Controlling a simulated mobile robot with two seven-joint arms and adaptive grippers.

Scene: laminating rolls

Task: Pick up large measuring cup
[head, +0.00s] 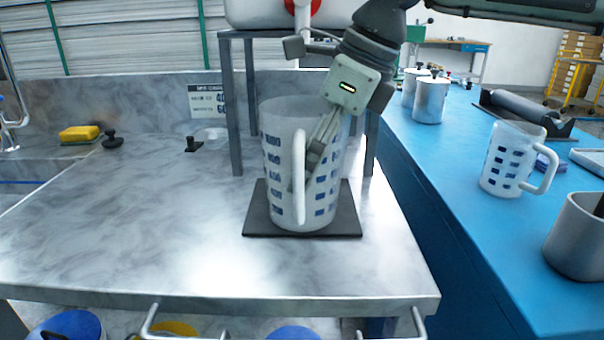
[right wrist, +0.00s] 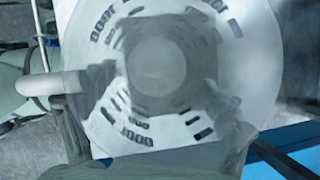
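The large measuring cup (head: 276,185) is clear, with blue markings and a white handle. In the right wrist view the fingers (right wrist: 165,100) look spread apart over the cup's opening. The clear wall hides whether they touch it. My left gripper is not in view.
Metal stand legs (head: 233,120) rise close beside the cup.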

